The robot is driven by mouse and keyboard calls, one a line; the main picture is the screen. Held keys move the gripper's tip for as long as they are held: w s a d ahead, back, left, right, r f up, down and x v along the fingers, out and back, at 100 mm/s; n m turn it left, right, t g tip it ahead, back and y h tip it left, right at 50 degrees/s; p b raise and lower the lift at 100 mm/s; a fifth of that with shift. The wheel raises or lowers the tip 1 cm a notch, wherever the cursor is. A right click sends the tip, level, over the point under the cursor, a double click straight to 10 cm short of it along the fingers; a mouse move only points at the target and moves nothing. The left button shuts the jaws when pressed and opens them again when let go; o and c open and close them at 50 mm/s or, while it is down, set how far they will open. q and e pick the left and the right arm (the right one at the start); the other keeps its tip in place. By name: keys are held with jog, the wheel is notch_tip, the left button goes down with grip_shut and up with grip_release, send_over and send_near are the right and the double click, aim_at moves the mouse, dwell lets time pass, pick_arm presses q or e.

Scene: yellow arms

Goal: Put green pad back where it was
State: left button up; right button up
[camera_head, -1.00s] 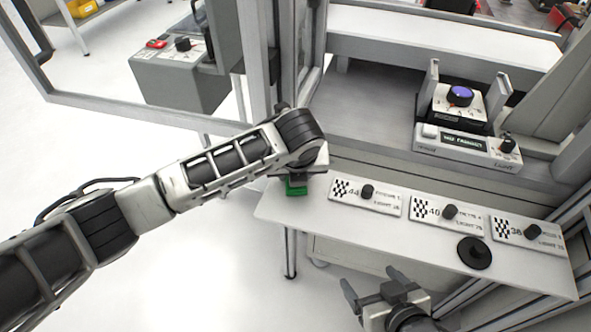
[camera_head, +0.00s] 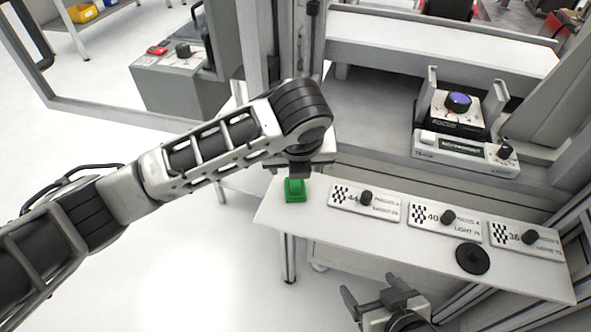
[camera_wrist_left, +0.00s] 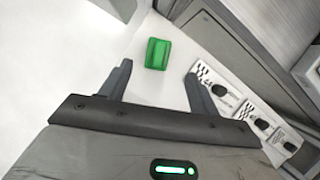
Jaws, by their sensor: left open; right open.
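The green pad (camera_head: 294,191) lies on the left end of the white shelf (camera_head: 330,224) in the head view, left of the plate marked 44. It also shows whole in the left wrist view (camera_wrist_left: 157,54), beyond the fingertips. My left gripper (camera_wrist_left: 157,82) is open and empty, with the pad ahead of its fingers and not between them. In the head view its fingers are mostly hidden under the wrist, just above and behind the pad. My right gripper (camera_head: 374,298) is open and empty in front of the shelf, below its front edge.
Plates marked 44 (camera_head: 384,208), 40 (camera_head: 424,216) and 36 (camera_head: 507,239), each with a black knob, line the shelf. A black disc (camera_head: 472,258) lies near its front edge. A device with a purple knob (camera_head: 457,102) stands behind. A grey post (camera_head: 257,60) rises beside my left arm.

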pick_arm(q)
jog(key=shift+v, duration=1.55)
